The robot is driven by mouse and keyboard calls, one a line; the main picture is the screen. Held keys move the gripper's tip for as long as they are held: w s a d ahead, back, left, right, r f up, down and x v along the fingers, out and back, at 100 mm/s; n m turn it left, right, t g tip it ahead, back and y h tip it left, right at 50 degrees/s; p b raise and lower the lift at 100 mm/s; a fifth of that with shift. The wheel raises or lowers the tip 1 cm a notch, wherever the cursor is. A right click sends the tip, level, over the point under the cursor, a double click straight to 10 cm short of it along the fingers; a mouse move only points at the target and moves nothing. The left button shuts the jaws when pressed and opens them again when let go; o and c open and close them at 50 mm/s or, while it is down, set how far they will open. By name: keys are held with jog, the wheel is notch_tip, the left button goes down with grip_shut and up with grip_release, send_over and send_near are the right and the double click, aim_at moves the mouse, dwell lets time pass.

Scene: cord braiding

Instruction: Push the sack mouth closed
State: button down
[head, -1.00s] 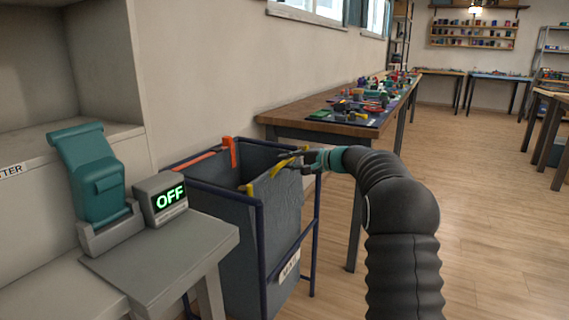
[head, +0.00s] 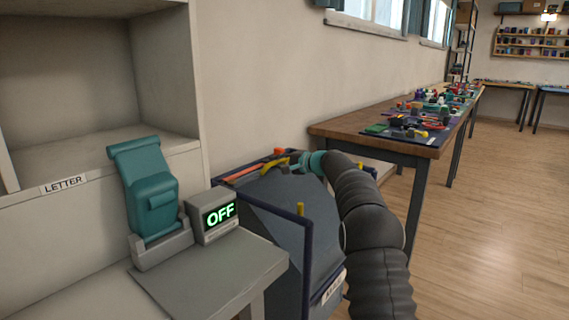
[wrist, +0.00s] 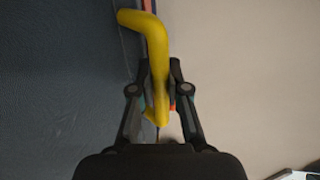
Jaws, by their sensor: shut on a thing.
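The grey-blue sack (head: 290,225) hangs in a dark blue frame (head: 308,245) beside the wall. Its near side slopes up toward the wall, and its mouth looks drawn together along the far side. My gripper (head: 288,164) is shut on a yellow handle (head: 272,166), close beside the orange bar (head: 245,173) at the back. In the wrist view the yellow handle (wrist: 154,45) lies between the two fingers, with sack cloth (wrist: 60,80) on the left. Any remaining gap at the mouth is hard to see; my arm covers its right end.
A wooden table (head: 385,135) with many small items is behind right. The floor (head: 500,210) at right is clear.

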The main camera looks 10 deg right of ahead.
jog(key=shift+w+r, duration=0.1)
jog(key=shift+w, duration=0.15)
jog(key=c, duration=1.1)
grip_release()
jog(key=shift+a, duration=0.2)
jog(key=shift+c, duration=0.2)
jog(key=v, duration=1.2)
